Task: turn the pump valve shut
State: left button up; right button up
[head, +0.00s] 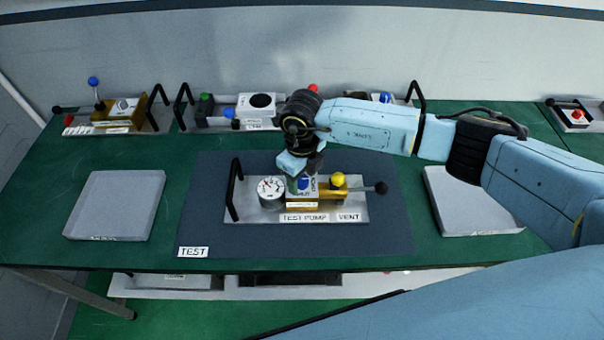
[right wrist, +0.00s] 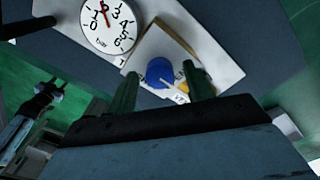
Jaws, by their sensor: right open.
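The test pump plate (head: 262,213) lies on the dark mat. It carries a round gauge (head: 271,190), a blue valve knob (head: 304,184), a brass block with a yellow knob (head: 338,179) and a black-ended lever (head: 380,187). My right gripper (head: 302,182) is above the blue knob, pointing down. In the right wrist view the blue knob (right wrist: 160,72) with a pale pointer mark sits between the two open green fingers (right wrist: 163,88), with gaps on both sides. My left gripper is out of view.
A grey tray (head: 115,205) stands left and another (head: 470,205) right, partly behind my arm. Other units with knobs and black handles line the back of the green table. A black handle (head: 235,188) rises at the plate's left end.

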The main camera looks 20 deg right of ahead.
jog(key=shift+c, duration=0.9)
jog(key=c, duration=0.8)
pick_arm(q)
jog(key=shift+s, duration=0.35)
